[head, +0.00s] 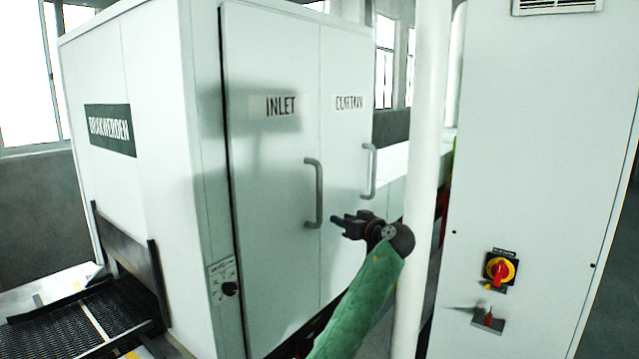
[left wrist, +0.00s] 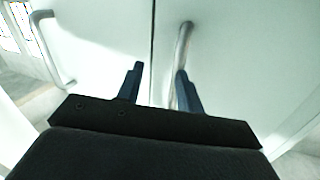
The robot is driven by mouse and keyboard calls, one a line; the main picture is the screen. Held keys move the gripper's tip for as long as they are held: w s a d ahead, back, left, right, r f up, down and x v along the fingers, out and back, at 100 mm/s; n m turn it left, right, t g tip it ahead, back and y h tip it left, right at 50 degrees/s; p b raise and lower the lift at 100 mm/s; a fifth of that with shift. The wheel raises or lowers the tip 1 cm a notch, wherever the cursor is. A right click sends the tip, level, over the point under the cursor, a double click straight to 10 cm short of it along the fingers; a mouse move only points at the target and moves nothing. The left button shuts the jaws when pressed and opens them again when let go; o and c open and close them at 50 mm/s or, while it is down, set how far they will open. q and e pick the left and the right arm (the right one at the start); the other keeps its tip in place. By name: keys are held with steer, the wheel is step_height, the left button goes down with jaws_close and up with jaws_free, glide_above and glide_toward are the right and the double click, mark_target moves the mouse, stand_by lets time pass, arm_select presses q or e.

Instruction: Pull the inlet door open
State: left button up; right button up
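The inlet door (head: 270,190) is a tall pale panel lettered INLET, and it looks closed. Its grey bar handle (head: 314,193) stands upright near the door's right edge. My left gripper (head: 338,220) is just right of the handle's lower end, fingers pointing left towards it. In the left wrist view the two dark fingers (left wrist: 160,78) are apart. A metal handle (left wrist: 183,45), which appears to be the inlet one, runs close to the right finger, partly hidden by it. I cannot tell if they touch. My right gripper is out of view.
The curtain door (head: 345,130) with its own handle (head: 369,170) adjoins on the right. A white post (head: 425,130) and a cabinet (head: 540,130) with a red-yellow switch (head: 500,269) stand right of my arm. A mesh belt (head: 70,325) lies at lower left.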

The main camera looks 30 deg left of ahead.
mark_target(321, 187)
arm_select(q)
step_height(321, 187, up, 8)
steer(key=s+n+g+y, duration=0.1)
steer(key=s+n, duration=0.1)
steer(key=n, duration=0.1)
steer(key=p+x, duration=0.1)
steer(key=x, duration=0.1)
steer(key=p+x, duration=0.2)
steer(key=x, duration=0.1)
steer(key=p+x, duration=0.2)
steer(key=shift+s+a+r, duration=0.3)
steer(key=shift+r, duration=0.05)
steer(key=shift+w+a+f, duration=0.15)
steer(key=shift+w+a, duration=0.05)
steer(key=shift+a, duration=0.35)
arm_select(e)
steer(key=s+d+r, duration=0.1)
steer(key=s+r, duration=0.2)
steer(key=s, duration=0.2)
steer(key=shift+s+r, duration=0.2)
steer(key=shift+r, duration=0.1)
arm_select(q)
jaws_close()
